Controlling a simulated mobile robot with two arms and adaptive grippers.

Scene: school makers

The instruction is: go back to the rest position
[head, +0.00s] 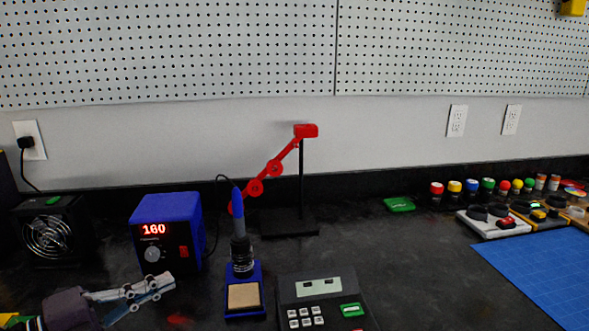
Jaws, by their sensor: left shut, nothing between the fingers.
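My left gripper (158,285) shows at the lower left of the head view, its arm coming in from the left edge. Its fingers are together with nothing between them. It is over the black bench top, in front of the blue soldering station (168,235), whose red display reads 160. A soldering iron (238,228) stands upright in its blue holder (243,297) to the right of the fingers, apart from them. My right gripper is not in view.
A dark keypad device (320,291) is at the front centre. A red jointed arm on a black stand (302,190) stands behind. A fan (52,235) is at left. Bottles, control boxes and a blue mat (545,268) are at right. The bench right of the keypad is clear.

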